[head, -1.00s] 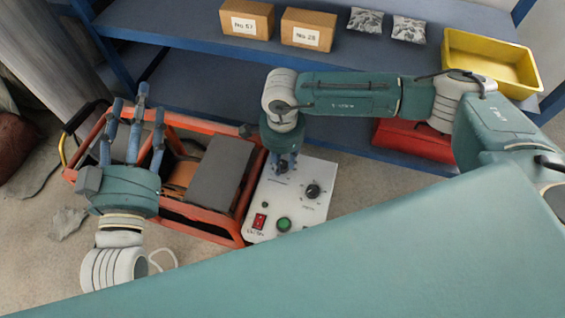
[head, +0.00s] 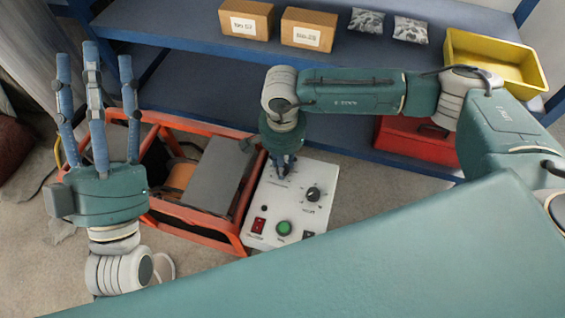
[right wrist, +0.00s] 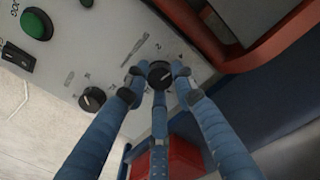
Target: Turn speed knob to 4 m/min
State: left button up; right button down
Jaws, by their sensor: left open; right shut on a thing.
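The white control panel (head: 262,213) stands at the centre of the head view. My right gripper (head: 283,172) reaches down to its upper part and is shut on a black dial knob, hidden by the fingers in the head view. In the right wrist view the fingers (right wrist: 158,82) close around this knob (right wrist: 159,72). A "2" and another small mark are printed beside it; its pointer is not clear to me. A second black knob (head: 313,194) sits free to its lower right and shows in the right wrist view (right wrist: 91,98). My left gripper (head: 96,62) is open and empty.
The panel also has a green button (head: 284,228) and a red switch (head: 259,226). An orange-framed machine (head: 196,222) stands left of it. Behind is a blue shelf (head: 185,55) with cardboard boxes (head: 245,20) and a yellow bin (head: 497,75). A red box (head: 410,150) sits below.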

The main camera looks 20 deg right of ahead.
jog(key=shift+a+r, duration=0.1)
jog(key=shift+a, duration=0.05)
jog(key=c, duration=1.4)
grip_release()
jog(key=shift+c, duration=0.2)
notch_tip(320, 180, up, 12)
